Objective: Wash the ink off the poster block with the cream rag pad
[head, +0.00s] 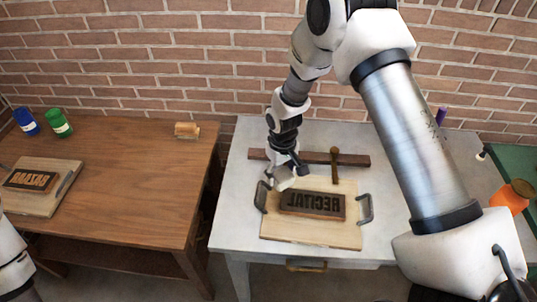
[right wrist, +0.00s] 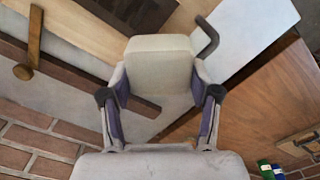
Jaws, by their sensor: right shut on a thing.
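The cream rag pad (right wrist: 160,62) is held between the fingers of my right gripper (right wrist: 160,97). In the head view the pad (head: 283,181) is near the back left corner of a wooden board (head: 312,235) with two grey handles. A dark poster block (head: 312,203) with raised mirrored letters, RECITAL, lies on that board, just right and in front of the pad. Its edge shows at the top of the right wrist view (right wrist: 140,12). The pad appears apart from the block. A second lettered block (head: 30,180) lies on another board at far left. My left gripper is out of view.
A small wooden mallet (head: 334,165) and a dark bar (head: 312,157) lie behind the board on the pale table (head: 235,220). The brown table (head: 130,205) at left carries blue and green jars and a small wooden block (head: 187,130).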

